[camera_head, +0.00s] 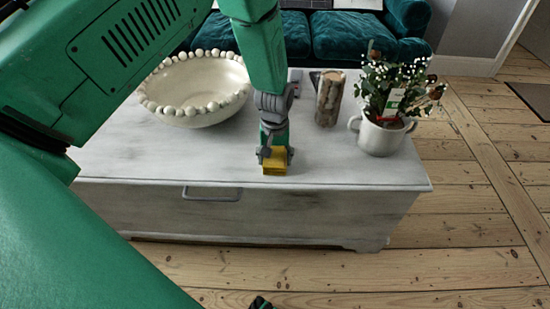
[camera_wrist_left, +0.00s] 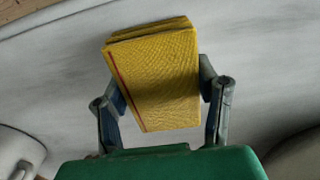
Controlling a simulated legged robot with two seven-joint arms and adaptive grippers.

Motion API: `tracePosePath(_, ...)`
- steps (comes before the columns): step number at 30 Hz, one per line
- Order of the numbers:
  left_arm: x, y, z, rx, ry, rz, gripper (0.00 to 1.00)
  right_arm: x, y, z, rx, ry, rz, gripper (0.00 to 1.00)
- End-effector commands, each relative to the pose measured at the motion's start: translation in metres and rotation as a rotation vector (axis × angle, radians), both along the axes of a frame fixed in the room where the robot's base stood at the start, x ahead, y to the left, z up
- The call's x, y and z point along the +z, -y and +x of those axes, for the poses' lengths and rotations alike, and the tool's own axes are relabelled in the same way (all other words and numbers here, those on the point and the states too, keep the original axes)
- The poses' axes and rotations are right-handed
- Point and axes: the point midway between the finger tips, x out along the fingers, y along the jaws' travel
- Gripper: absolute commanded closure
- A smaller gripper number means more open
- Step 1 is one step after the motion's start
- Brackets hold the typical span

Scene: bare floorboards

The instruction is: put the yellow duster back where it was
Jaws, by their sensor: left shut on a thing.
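The yellow duster (camera_head: 275,162) is a small folded cloth at the front part of the white chest's top (camera_head: 350,178). My left gripper (camera_head: 275,155) is shut on it, pointing down from above. In the left wrist view the duster (camera_wrist_left: 155,75) sits between the two fingers of the left gripper (camera_wrist_left: 163,95), with one finger on each side. The whitish chest surface lies behind it. I cannot tell whether the duster touches the chest. My right gripper does not clearly show.
A beaded white bowl (camera_head: 195,118) stands left of the gripper. A patterned cylinder (camera_head: 329,98) and a white pot with a flowering plant (camera_head: 381,136) stand to the right. A teal sofa (camera_head: 350,35) is behind. The chest top between gripper and pot is clear.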

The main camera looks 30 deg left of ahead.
Motion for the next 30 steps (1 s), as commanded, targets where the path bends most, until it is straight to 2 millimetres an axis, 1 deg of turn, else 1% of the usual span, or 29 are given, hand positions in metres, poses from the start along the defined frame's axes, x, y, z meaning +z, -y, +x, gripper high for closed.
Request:
tracePosePath(1,-0.003,-0.001,-0.001,0.002,-0.001,-0.002,0.68,0.0,0.0,0.0,0.0,0.0,0.0,1.0)
tracePosePath(2,-0.002,-0.002,0.0,0.002,0.0,-0.001,0.34,0.0,0.0,0.0,0.0,0.0,0.0,1.0)
tracePosePath(3,-0.002,-0.002,0.0,0.002,-0.001,-0.003,0.24,0.0,0.0,0.0,0.0,0.0,0.0,1.0)
tracePosePath(10,-0.002,-0.002,0.0,0.002,-0.001,-0.003,0.24,0.0,0.0,0.0,0.001,0.0,0.0,1.0)
tracePosePath(14,0.005,-0.002,0.0,0.002,0.001,-0.001,0.24,0.002,0.0,0.0,0.001,0.0,0.0,1.0)
tracePosePath(17,0.022,-0.001,0.0,0.002,0.001,0.001,0.24,0.01,0.0,0.0,0.001,0.0,0.0,1.0)
tracePosePath(24,0.075,-0.002,0.0,0.002,0.002,-0.001,0.24,0.035,0.0,0.0,0.0,0.0,0.0,1.0)
tracePosePath(27,0.094,-0.002,0.0,0.002,0.002,-0.001,0.24,0.042,0.0,0.0,0.001,0.0,0.0,1.0)
tracePosePath(30,0.108,-0.002,0.0,0.002,0.001,-0.001,0.24,0.047,0.0,0.0,0.001,0.0,0.0,1.0)
